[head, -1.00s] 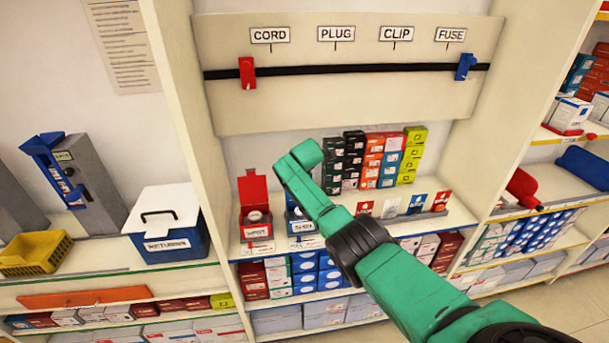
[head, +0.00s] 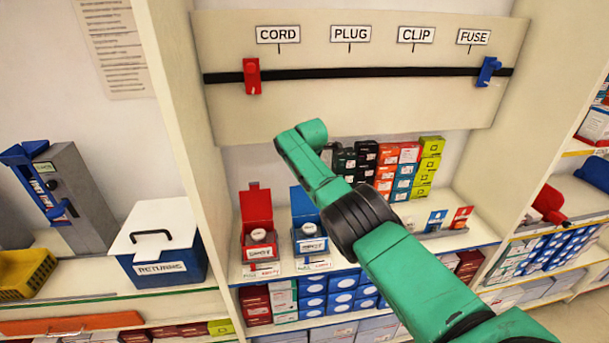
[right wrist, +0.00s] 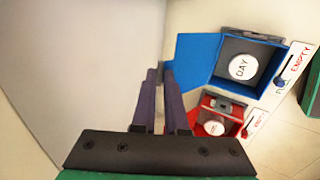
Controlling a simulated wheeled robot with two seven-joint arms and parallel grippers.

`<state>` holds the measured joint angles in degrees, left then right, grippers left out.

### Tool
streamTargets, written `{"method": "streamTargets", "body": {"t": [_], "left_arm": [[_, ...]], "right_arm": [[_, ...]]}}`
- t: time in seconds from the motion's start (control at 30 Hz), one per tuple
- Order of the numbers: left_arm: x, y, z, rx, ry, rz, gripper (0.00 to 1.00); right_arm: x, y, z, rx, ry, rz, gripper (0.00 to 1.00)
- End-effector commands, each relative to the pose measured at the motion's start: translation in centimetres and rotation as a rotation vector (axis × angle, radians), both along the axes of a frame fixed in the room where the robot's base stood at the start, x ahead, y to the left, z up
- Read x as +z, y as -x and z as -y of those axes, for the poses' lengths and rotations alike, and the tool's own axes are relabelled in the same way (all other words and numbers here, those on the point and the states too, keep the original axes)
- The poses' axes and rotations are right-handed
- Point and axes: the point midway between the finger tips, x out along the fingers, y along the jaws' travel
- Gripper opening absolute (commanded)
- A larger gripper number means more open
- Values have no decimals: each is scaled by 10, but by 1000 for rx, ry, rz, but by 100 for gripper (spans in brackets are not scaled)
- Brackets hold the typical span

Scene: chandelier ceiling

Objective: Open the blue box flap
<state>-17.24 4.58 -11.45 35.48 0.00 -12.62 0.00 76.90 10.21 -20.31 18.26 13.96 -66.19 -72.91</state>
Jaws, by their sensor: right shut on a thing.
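The blue box (head: 309,241) stands on the shelf, and its blue flap (head: 302,203) is raised, so a round white item (head: 309,229) shows inside. In the right wrist view the box (right wrist: 272,62) is open at the right, with its flap (right wrist: 196,58) spread out to the left. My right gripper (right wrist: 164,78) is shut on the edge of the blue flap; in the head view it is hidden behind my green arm. My left gripper is not in view.
A red box (head: 259,243) with its flap raised stands just left of the blue box. Stacked small cartons (head: 387,168) stand behind my arm. A labelled rail panel (head: 365,105) is above. A white-lidded bin (head: 158,245) stands beyond the upright at left.

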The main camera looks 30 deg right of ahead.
Motion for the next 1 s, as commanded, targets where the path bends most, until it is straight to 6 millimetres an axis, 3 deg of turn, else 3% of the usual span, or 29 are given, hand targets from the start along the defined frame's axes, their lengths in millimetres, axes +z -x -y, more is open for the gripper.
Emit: {"method": "streamTargets", "body": {"t": [0.07, 0.1, 0.13, 0.87, 1.0], "left_arm": [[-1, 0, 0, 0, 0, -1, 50], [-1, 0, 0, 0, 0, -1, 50], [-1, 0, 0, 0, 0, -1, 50], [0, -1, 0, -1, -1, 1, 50], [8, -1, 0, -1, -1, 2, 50]], "right_arm": [[-11, 5, -1, -3, -9, -23, 0], [-11, 5, -1, -4, -8, -24, 26], [-11, 5, -1, -4, -8, -23, 34], [-3, 1, 0, -1, -1, -4, 34], [3, 0, -4, 7, -1, -3, 34]]}}
